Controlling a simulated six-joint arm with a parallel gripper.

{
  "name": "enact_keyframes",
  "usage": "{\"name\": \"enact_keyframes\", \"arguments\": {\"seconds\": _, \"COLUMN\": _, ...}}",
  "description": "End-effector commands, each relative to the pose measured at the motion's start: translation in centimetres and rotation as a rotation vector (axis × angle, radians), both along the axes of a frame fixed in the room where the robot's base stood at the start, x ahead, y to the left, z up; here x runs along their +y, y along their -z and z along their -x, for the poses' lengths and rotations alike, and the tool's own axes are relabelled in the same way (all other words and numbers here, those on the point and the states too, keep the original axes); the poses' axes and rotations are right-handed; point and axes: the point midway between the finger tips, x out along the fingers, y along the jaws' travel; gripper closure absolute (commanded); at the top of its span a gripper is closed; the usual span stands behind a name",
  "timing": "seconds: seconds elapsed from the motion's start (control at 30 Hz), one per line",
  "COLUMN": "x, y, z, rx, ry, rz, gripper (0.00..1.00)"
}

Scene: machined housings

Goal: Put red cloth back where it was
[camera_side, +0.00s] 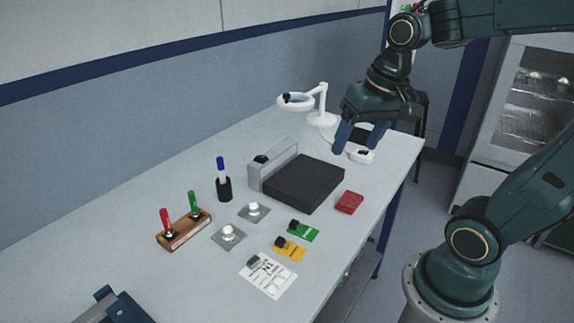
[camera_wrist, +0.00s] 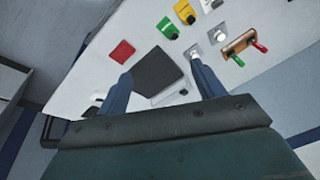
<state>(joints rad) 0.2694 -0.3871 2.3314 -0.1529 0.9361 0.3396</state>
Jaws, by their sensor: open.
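The red cloth (camera_side: 349,202) lies folded in a small square on the table, just right of the black pad and close to the table's front edge. It also shows in the wrist view (camera_wrist: 122,52), beyond the left finger. My gripper (camera_side: 358,142) is open and empty, with blue fingers pointing down, in the air above the far right part of the table. In the wrist view my gripper (camera_wrist: 160,80) has its fingers wide apart, with the black pad showing between them. Nothing is between the fingertips.
The black pad (camera_side: 304,183) sits against a grey upright block (camera_side: 272,166). A magnifier lamp (camera_side: 322,116) stands behind. Green (camera_side: 304,231) and yellow (camera_side: 289,249) cards, a white sheet (camera_side: 268,276), a pen holder (camera_side: 224,189) and a wooden rack (camera_side: 184,230) stand nearer the camera.

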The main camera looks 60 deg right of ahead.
Motion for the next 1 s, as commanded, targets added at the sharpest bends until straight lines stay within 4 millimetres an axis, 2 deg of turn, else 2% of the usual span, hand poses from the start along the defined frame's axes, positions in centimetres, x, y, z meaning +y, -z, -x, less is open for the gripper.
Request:
{"name": "enact_keyframes", "arguments": {"seconds": 0.2, "x": 2.4, "y": -1.1, "z": 3.1, "rx": -0.112, "ry": -0.223, "rz": 0.098, "gripper": 0.32}}
{"name": "enact_keyframes", "arguments": {"seconds": 0.4, "x": 3.5, "y": -1.4, "z": 5.1, "rx": -0.190, "ry": -0.373, "rz": 0.165, "gripper": 0.32}}
{"name": "enact_keyframes", "arguments": {"seconds": 0.6, "x": 3.7, "y": -1.4, "z": 6.0, "rx": -0.221, "ry": -0.434, "rz": 0.194, "gripper": 0.32}}
{"name": "enact_keyframes", "arguments": {"seconds": 1.0, "x": 3.8, "y": -1.4, "z": 6.0, "rx": -0.222, "ry": -0.437, "rz": 0.196, "gripper": 0.32}}
